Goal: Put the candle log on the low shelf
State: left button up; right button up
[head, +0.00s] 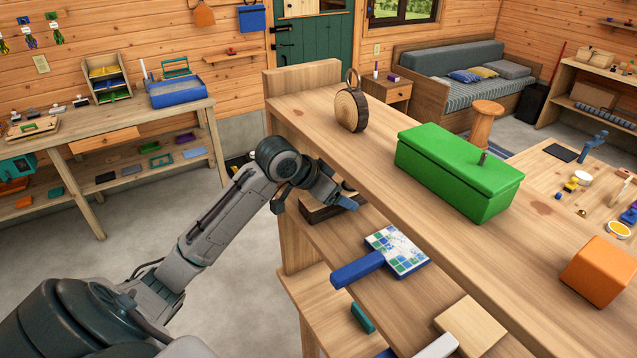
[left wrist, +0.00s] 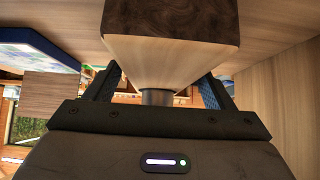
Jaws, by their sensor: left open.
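A dark brown wooden piece (head: 318,211), which looks like the candle log, lies on the shelf board below the top of the wooden unit, at its left end; my gripper partly hides it. In the left wrist view a block with dark bark and a pale tapering face (left wrist: 160,52) is close ahead, with a short grey cylinder (left wrist: 158,97) below it. My left gripper (head: 345,198) is at this piece, its fingers open on either side of the pale part. I cannot tell whether they touch it. My right gripper is out of view.
The low shelf (head: 345,232) also holds a mosaic-topped piece (head: 397,250), a blue bar (head: 358,269) and a pale block (head: 470,325). Above stand a round log slice with a ring (head: 350,110), a green box (head: 455,172) and an orange block (head: 600,272).

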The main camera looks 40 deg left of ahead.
aim_at(307, 203)
pick_arm(q)
jog(key=b+v, duration=0.3)
jog(key=v, duration=0.3)
jog(key=shift+s+a+r, duration=0.15)
jog(key=shift+s+a, duration=0.05)
jog(key=shift+b+v, duration=0.85)
jog(key=shift+v, duration=1.1)
jog(key=shift+s+r, duration=0.1)
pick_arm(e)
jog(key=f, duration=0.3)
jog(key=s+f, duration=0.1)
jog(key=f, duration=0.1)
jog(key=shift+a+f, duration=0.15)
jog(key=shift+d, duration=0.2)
